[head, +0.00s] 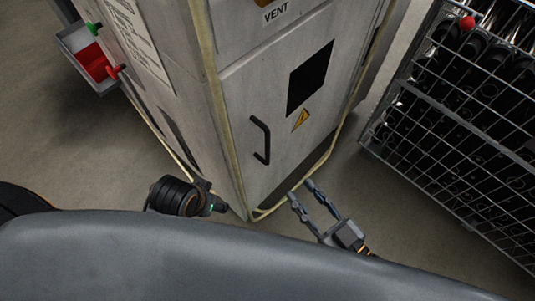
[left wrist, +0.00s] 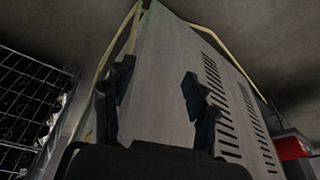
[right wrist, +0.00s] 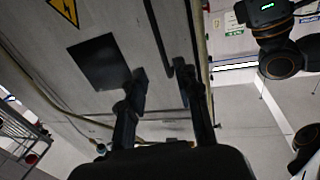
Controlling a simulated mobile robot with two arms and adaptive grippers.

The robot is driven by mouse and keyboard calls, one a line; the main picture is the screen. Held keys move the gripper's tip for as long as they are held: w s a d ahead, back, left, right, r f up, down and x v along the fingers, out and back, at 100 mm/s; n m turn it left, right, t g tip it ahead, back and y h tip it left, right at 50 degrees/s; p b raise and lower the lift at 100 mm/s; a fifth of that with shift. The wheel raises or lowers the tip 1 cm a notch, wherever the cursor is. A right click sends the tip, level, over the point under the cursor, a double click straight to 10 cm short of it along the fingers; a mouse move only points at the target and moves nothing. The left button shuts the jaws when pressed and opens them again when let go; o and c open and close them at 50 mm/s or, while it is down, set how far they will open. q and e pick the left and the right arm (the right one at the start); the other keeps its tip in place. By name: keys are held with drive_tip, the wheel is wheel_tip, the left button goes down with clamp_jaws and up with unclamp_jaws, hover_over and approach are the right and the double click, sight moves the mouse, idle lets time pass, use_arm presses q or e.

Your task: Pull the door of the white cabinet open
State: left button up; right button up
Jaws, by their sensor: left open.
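The white cabinet (head: 235,75) stands in front of me, and its door (head: 270,95) looks shut. The door has a dark upright bar handle (head: 260,140) near its left edge, a black window and a yellow warning sticker. My right gripper (head: 300,190) is open and empty, low in front of the door, right of and below the handle. In the right wrist view the handle (right wrist: 156,38) appears between its fingertips, apart from them. My left gripper (left wrist: 158,78) is open and empty, facing the cabinet's corner and vented side; in the head view it is mostly hidden behind its wrist.
A wire cage (head: 455,125) full of dark tubes stands to the right of the cabinet. A grey bin (head: 82,58) with red inside is at the upper left. A yellowish hose or strip (head: 213,85) runs along the cabinet's edges. Open floor lies left of the cabinet.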

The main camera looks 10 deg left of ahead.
sight(268, 162)
drive_tip(key=b+x, duration=0.1)
drive_tip(key=x, duration=1.2)
drive_tip(key=shift+w+a+r, duration=0.1)
drive_tip(key=shift+w+a, duration=0.1)
drive_tip(key=shift+w, duration=0.1)
use_arm(q)
drive_tip(key=shift+v, duration=1.25)
drive_tip(key=shift+s+a, duration=0.1)
use_arm(e)
clamp_jaws()
